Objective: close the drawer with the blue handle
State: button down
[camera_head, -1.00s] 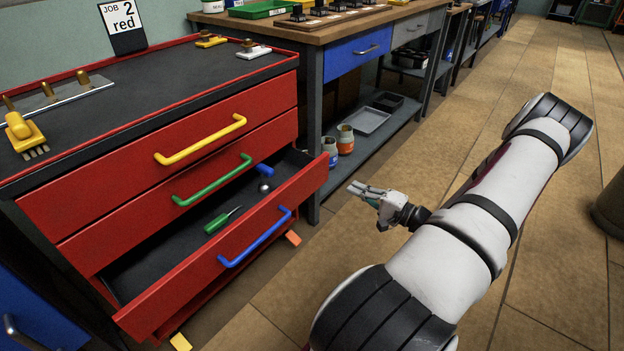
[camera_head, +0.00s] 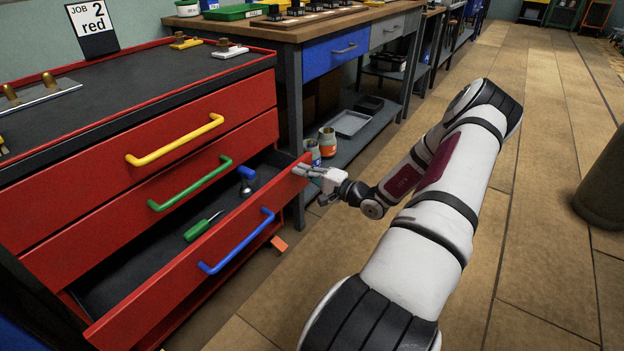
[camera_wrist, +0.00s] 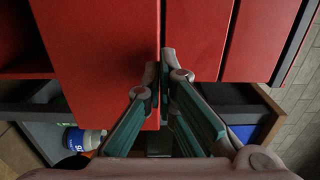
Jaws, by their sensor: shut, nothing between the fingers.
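The red drawer with the blue handle (camera_head: 237,242) is the lowest of the red cabinet's drawers in view, and it stands open. Its front panel (camera_head: 165,295) sticks out well ahead of the drawers with the green handle (camera_head: 190,184) and yellow handle (camera_head: 175,141), which look closed. My gripper (camera_head: 303,171) is at the right end of the open drawer's front, near its top corner; I cannot tell whether it touches. In the wrist view my gripper (camera_wrist: 166,62) has its fingertips together, empty, close to red panels (camera_wrist: 105,60).
The open drawer holds a green-handled screwdriver (camera_head: 202,227) and a small blue object (camera_head: 247,186). A workbench (camera_head: 320,27) with a lower shelf holding jars (camera_head: 327,141) and a grey tray (camera_head: 350,123) stands right behind my gripper.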

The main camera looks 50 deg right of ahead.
jog(key=shift+w, duration=0.25)
jog(key=w, duration=0.9)
jog(key=shift+w+a, duration=0.15)
